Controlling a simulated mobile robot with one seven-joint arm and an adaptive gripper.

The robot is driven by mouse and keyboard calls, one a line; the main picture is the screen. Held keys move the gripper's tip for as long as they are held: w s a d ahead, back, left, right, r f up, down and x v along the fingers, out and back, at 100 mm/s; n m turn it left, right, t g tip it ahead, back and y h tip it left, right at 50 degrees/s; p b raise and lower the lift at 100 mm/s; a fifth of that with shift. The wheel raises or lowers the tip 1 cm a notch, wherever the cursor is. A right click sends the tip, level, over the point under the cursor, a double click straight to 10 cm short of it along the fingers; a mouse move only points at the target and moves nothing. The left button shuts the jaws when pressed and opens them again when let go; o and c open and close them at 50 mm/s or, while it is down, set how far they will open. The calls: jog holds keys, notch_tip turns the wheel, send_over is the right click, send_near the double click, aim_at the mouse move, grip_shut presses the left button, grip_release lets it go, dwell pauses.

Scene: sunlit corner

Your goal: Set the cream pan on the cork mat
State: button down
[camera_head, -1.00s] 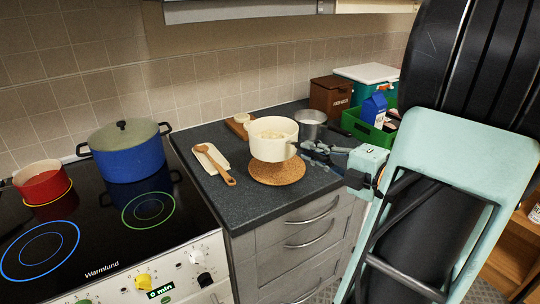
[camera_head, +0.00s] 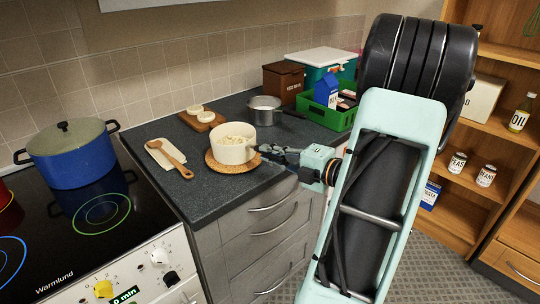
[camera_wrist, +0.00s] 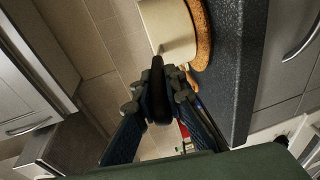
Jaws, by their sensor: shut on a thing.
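The cream pan (camera_head: 234,150), upright with pale food inside, is at the cork mat (camera_head: 212,164) near the counter's front edge. The round mat shows around its lower left side. In the wrist view, the pan (camera_wrist: 168,28) has its base right against the mat (camera_wrist: 204,40); I cannot tell whether a thin gap is left. My gripper (camera_head: 268,151) is on the pan's right side, shut on its handle. In the wrist view, my gripper (camera_wrist: 160,85) has the dark handle between its fingers; the fingers partly hide the grip.
Behind are a board (camera_head: 203,121) with small cream pieces and a metal pot (camera_head: 264,112). A green crate (camera_head: 322,112) stands back right. The hob with a blue pot (camera_head: 75,158) is left.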

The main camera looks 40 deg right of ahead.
jog(key=c, duration=2)
grip_release()
jog(key=shift+s, duration=0.1)
jog(key=p+v, duration=0.1)
jog(key=v, duration=1.1)
jog(key=shift+a, duration=0.1)
